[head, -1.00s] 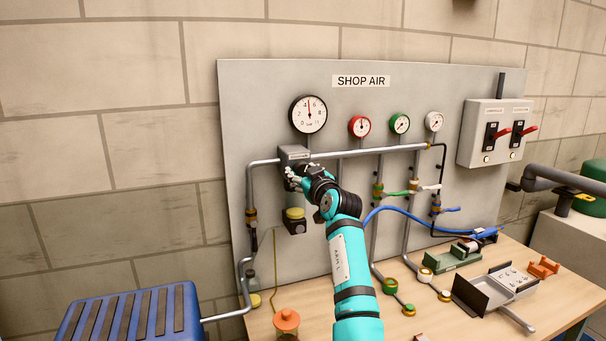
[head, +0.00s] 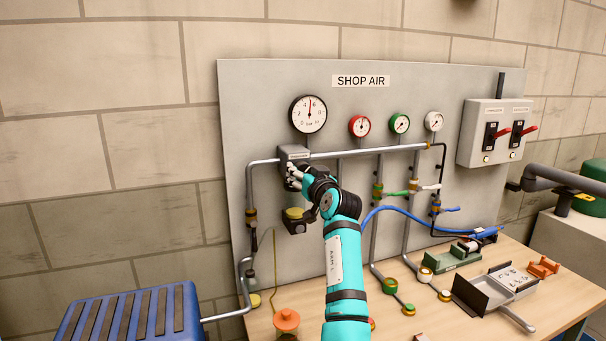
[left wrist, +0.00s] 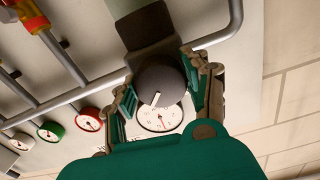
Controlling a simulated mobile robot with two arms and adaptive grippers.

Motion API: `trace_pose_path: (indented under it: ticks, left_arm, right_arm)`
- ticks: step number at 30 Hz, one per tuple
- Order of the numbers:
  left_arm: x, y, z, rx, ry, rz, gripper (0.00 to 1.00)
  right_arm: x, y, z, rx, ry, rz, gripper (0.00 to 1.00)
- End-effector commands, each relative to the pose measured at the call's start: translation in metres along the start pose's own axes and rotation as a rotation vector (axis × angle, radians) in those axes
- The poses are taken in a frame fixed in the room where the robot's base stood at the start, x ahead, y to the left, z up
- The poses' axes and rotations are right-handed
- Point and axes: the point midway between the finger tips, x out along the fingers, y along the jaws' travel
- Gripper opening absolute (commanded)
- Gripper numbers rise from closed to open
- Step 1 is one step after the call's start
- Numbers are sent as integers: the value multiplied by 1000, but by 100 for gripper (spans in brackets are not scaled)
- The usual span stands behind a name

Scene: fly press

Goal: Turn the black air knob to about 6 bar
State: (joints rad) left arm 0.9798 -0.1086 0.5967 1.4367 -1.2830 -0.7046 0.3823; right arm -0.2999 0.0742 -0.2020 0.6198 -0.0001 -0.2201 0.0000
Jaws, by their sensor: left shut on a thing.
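The black air knob (left wrist: 158,78) with a white pointer mark shows in the left wrist view; in the head view my gripper mostly hides it. My left gripper (left wrist: 160,92) is shut on the knob, one finger on each side. In the head view my left gripper (head: 293,178) reaches the front of the grey regulator block (head: 293,152). The large white gauge (head: 308,114) above it has a red needle standing close to upright, near the 6. That gauge shows upside down in the left wrist view (left wrist: 160,118). My right gripper is not in view.
Red (head: 359,126), green (head: 400,124) and grey (head: 434,121) gauges sit right on the SHOP AIR board (head: 260,85). A pipe (head: 385,150) runs beside the regulator. A blue hose (head: 410,214) crosses behind my arm. A filter bowl (head: 294,213) hangs below.

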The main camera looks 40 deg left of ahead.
Motion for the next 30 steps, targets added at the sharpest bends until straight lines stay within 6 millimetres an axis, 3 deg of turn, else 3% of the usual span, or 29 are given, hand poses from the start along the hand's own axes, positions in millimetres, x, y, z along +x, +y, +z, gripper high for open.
trace_pose_path:
  ticks: [9,25,26,30]
  left_arm:
    - [0,0,-2,133,4,0,15]
    - [0,0,-3,158,6,1,15]
    - [0,0,-3,158,6,1,51]
    - [0,0,-2,158,5,0,70]
  right_arm:
    - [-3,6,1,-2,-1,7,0]
    - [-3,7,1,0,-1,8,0]
    - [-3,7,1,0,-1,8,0]
    - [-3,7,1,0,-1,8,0]
